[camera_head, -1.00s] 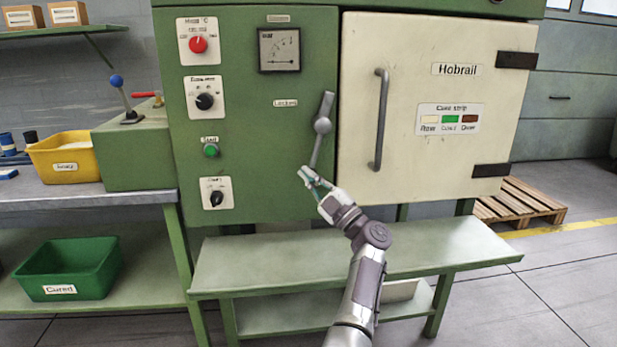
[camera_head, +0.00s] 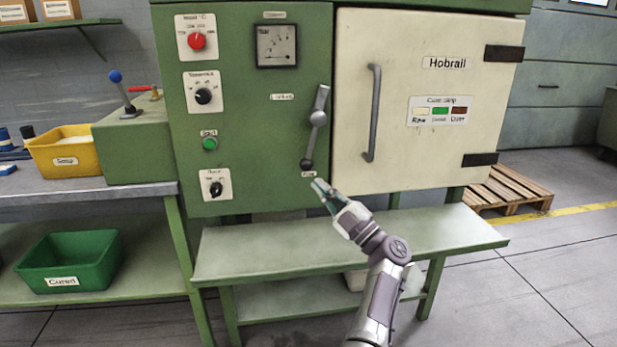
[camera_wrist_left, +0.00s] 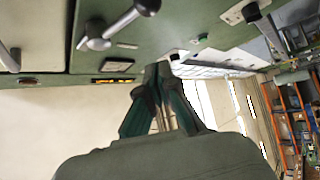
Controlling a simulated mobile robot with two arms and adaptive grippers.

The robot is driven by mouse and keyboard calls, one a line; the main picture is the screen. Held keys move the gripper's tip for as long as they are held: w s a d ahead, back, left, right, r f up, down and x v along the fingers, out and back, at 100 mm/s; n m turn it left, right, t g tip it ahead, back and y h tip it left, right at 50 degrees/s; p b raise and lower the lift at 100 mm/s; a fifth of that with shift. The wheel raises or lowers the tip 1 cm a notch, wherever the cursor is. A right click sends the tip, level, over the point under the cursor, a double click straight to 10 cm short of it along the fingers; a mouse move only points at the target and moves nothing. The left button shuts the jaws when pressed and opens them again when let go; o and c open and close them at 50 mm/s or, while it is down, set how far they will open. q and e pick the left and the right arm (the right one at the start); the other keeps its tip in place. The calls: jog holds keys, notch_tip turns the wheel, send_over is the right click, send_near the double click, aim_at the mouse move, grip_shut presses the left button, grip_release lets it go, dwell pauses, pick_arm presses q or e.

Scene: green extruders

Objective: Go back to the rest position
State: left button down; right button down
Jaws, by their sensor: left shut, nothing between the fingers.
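My left gripper (camera_head: 321,189) is just below and in front of the lower end of the grey latch lever (camera_head: 319,119) on the green oven front. Its fingers are together and empty, apart from the lever's dark knob. In the left wrist view the closed fingers (camera_wrist_left: 158,72) point at the green panel, and the lever (camera_wrist_left: 124,22) shows at the upper left. The lever stands nearly upright, its knob at the bottom. The cream oven door (camera_head: 425,100) is shut. My right gripper is not in view.
A green bench (camera_head: 350,245) stands below the oven, close under my left arm. At the left are a yellow bin (camera_head: 58,160), a green Cured bin (camera_head: 68,262) and a small lever (camera_head: 124,95). A wooden pallet (camera_head: 508,190) lies on the floor at the right.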

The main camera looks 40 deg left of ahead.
pick_arm(q)
jog(key=shift+d+f, duration=0.25)
jog(key=shift+d, duration=0.15)
jog(key=shift+w, duration=0.1)
